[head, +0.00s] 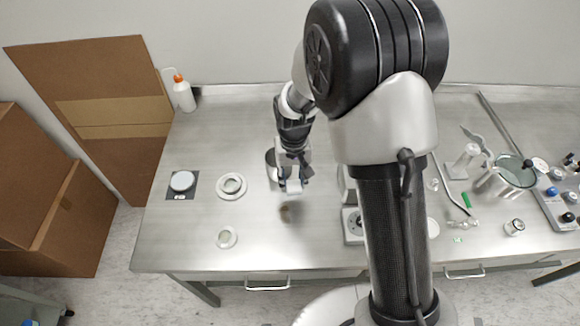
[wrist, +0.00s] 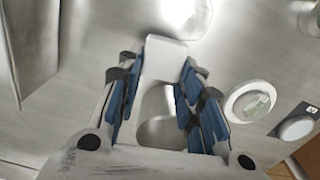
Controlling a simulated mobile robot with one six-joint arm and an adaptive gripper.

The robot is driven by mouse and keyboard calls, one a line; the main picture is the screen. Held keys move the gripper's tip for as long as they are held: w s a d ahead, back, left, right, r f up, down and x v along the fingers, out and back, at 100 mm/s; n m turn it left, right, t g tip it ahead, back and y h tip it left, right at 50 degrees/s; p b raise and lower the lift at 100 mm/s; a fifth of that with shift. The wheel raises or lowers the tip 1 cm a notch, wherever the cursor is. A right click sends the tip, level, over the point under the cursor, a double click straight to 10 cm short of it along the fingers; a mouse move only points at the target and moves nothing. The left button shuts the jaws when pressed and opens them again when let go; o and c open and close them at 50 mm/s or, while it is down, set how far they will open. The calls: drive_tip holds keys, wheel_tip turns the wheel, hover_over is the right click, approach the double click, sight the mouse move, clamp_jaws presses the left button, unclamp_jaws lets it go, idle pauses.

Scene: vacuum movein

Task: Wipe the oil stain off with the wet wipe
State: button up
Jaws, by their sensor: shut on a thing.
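The oil stain (head: 285,211) is a small brownish smudge on the bare metal bench top in the head view, left of my arm's column. My gripper (head: 291,186) is just behind the stain, pointing down. In the wrist view, my gripper's blue-padded fingers (wrist: 160,80) are shut on a white folded piece, the wet wipe (wrist: 165,52). The wipe (head: 294,187) shows as a small white patch at the fingertips in the head view. I cannot tell whether it touches the bench. I cannot make out the stain in the wrist view.
A grey cylinder (head: 270,160) stands close behind my gripper. A white round dish (head: 231,186), a smaller dish (head: 227,237) and a round item on a dark pad (head: 182,182) lie to the left. A white device (head: 352,225) stands right of the stain. Bench around the stain is clear.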

sight(293, 181)
drive_tip(key=shift+r+p, duration=0.9)
drive_tip(key=shift+r, duration=0.65)
drive_tip(key=shift+s, duration=0.1)
